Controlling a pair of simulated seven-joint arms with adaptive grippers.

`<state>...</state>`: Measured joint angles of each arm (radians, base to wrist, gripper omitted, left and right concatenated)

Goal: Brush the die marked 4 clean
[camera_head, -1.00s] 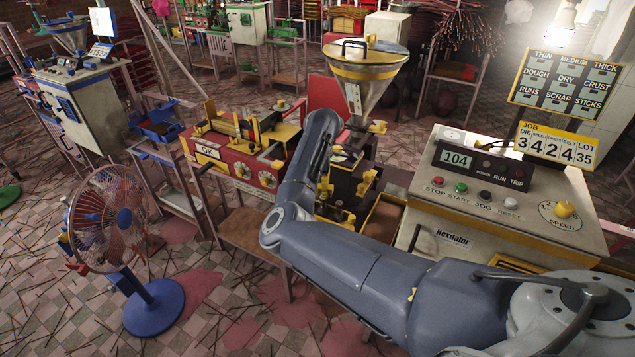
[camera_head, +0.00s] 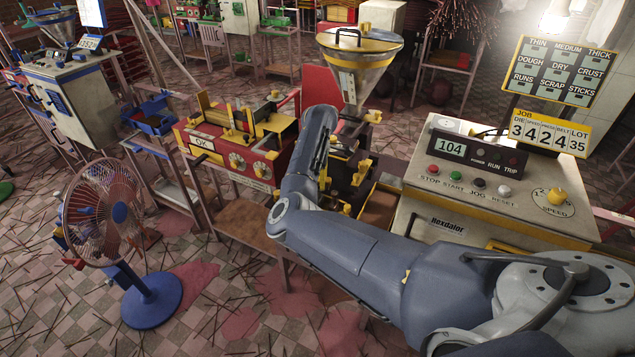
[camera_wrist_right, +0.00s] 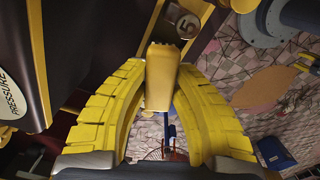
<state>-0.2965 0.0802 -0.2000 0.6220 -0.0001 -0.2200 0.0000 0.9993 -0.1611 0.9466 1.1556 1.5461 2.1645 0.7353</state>
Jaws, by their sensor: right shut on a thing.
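In the right wrist view my right gripper (camera_wrist_right: 162,85) has its two ribbed yellow fingers closed on a yellow block-like piece (camera_wrist_right: 161,78) with a notched end. I cannot tell what tool it is. A round disc marked 5 (camera_wrist_right: 187,25) sits in a yellow holder just beyond that end, apart from it in the picture. No die marked 4 can be made out. In the head view my right gripper (camera_head: 323,178) is mostly hidden behind my wrist, beside the extruder under the hopper (camera_head: 357,82). My left gripper is out of view.
The control console (camera_head: 470,185) reads 104. The job board (camera_head: 545,136) stands behind it, with DIE at 3. A red and yellow OK machine (camera_head: 235,145) is left of the extruder. A fan (camera_head: 115,212) stands on the littered floor. A PRESSURE dial (camera_wrist_right: 10,95) is close at left.

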